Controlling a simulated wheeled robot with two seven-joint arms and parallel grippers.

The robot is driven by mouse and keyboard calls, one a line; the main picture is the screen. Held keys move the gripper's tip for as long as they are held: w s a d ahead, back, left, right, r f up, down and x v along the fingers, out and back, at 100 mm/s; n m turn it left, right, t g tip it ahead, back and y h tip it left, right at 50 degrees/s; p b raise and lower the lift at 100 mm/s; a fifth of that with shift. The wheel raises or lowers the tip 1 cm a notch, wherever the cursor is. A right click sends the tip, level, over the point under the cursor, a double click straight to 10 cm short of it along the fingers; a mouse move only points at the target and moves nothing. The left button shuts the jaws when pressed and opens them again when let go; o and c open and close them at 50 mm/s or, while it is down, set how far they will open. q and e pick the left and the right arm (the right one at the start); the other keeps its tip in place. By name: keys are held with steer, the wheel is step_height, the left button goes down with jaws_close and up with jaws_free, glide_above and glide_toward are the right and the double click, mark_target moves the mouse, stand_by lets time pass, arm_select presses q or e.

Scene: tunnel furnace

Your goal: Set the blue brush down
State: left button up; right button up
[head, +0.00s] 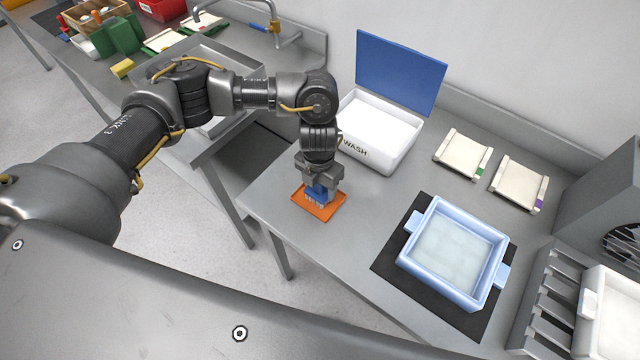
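The blue brush (316,197) stands upright, bristles down, at the orange mat (330,213) near the left edge of the grey table. My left gripper (318,184) points straight down from above and is closed around the top of the brush. Its fingers partly hide the brush. The bristles are at or just over the mat; I cannot tell if they touch it. My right gripper is not in view.
A white WASH bin (378,130) with a raised blue lid (400,72) stands just behind the mat. A light-blue tray (433,281) sits on a black mat (391,262) to the right. Two cream holders (463,154) lie behind it. The table between the mats is clear.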

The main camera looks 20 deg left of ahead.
arm_select(q)
steer(key=o, duration=0.5)
steer(key=shift+c, duration=0.2)
steer(key=shift+r, duration=0.25)
step_height(320, 180, up, 12)
steer(key=shift+a+f+b, duration=0.1)
steer(key=shift+b, duration=0.4)
